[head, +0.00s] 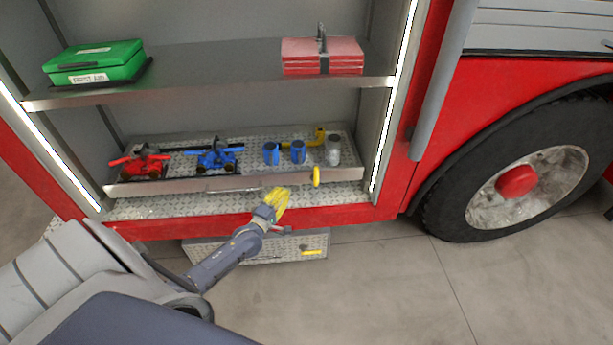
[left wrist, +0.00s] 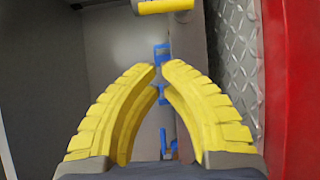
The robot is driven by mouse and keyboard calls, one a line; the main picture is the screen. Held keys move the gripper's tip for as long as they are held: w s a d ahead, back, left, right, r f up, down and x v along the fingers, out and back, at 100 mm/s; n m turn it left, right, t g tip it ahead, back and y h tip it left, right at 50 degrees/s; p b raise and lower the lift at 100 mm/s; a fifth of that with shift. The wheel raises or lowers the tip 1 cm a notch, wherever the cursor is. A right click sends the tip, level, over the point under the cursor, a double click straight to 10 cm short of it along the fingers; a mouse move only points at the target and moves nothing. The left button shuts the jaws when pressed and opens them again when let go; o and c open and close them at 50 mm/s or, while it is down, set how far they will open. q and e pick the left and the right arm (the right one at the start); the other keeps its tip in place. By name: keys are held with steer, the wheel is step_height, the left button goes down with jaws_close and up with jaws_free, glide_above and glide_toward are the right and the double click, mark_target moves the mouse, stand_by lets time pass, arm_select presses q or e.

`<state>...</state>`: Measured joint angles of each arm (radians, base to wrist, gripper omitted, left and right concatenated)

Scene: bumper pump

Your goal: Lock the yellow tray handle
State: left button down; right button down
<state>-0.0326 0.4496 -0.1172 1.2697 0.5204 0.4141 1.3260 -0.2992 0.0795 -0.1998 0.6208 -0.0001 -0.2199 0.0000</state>
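The yellow tray handle (head: 316,176) stands upright at the front edge of the metal tray (head: 190,186), right of its middle. A yellow bar, probably this handle, also shows in the left wrist view (left wrist: 165,5), cut by the top edge, beyond the fingertips. My left gripper (head: 283,192) is in front of the tray, left of the handle and apart from it. Its yellow fingers (left wrist: 162,68) curve in until the tips nearly meet, with nothing between them. My right gripper is not in view.
The tray holds red (head: 140,162) and blue (head: 217,158) fittings, blue cylinders (head: 298,152), a grey cylinder (head: 333,150) and a yellow piece (head: 319,137). A shelf (head: 215,82) is above. A step (head: 290,246) with a yellow latch (head: 312,252) lies below. The truck's red side is at right.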

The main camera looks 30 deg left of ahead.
mark_target(316, 176)
arm_select(q)
steer(key=shift+w, duration=0.15)
steer(key=w+d, duration=0.1)
steer(key=w, duration=1.1)
steer(key=shift+w+d, duration=0.4)
steer(key=shift+d, duration=0.1)
